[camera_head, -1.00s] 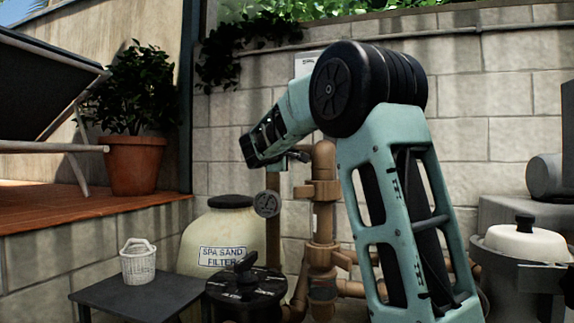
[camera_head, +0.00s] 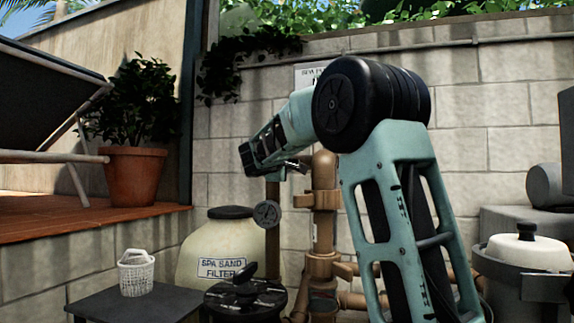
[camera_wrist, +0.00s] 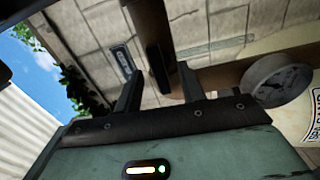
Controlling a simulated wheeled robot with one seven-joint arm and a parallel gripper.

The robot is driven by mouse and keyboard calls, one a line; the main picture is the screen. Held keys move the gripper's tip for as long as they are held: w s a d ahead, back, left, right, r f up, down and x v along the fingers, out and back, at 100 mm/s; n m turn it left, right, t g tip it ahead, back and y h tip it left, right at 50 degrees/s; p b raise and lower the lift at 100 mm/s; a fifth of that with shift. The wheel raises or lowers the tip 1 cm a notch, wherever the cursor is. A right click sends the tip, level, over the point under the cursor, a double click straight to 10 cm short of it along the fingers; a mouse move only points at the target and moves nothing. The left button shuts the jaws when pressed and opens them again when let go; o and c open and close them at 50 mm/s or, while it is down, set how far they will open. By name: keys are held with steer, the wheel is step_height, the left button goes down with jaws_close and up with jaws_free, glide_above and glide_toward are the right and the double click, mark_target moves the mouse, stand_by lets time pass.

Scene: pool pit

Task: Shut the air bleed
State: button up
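My gripper (camera_wrist: 157,82) shows in the wrist view with its two dark fingers apart. A narrow dark bar (camera_wrist: 158,55) lies between the fingers, in front of a brown pipe (camera_wrist: 215,77); it looks like the air bleed's handle, but I cannot be sure. I see a gap on both sides of the bar. A round gauge (camera_wrist: 277,80) sits right of the fingers. In the head view my wrist is at the top of a thin brown pipe (camera_head: 272,245) that carries the gauge (camera_head: 267,213). My arm hides most of the bleed and my fingertips there.
The cream spa sand filter (camera_head: 203,245) stands behind a black-topped valve (camera_head: 245,297). Thick brown pipes (camera_head: 324,215) rise close right of my wrist. A low dark table (camera_head: 170,305) holds a white basket (camera_head: 136,275). A block wall (camera_head: 470,100) is behind.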

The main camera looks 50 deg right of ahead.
steer(key=b+v, duration=0.3)
steer(key=v, duration=0.3)
steer(key=shift+a, duration=0.2)
stand_by(0.4)
